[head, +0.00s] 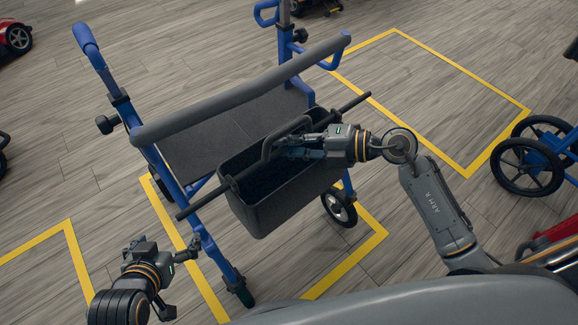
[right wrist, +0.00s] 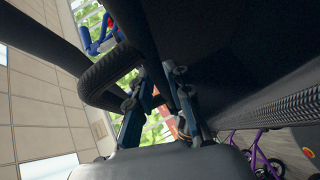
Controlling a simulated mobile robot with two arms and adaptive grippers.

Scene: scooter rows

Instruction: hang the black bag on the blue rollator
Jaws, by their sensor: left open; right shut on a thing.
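The blue rollator (head: 184,197) stands on the floor inside a yellow outline, with a grey padded bar (head: 240,92) and a dark seat (head: 205,135). The black bag (head: 285,200) is an open-topped box shape with a long dark rod along its top and a loop handle. It is upright at the rollator's near side; whether the rod rests on the frame I cannot tell. My right gripper (head: 290,148) is shut on the bag's handle, also seen in the right wrist view (right wrist: 108,78). My left gripper (head: 184,278) is open and empty, left of the rollator's near front wheel.
Another blue wheeled frame (head: 545,150) stands at the right edge, and a red scooter (head: 15,38) is at the far left. A purple frame (right wrist: 262,158) shows in the right wrist view. The yellow-outlined bay (head: 440,105) behind right is bare floor.

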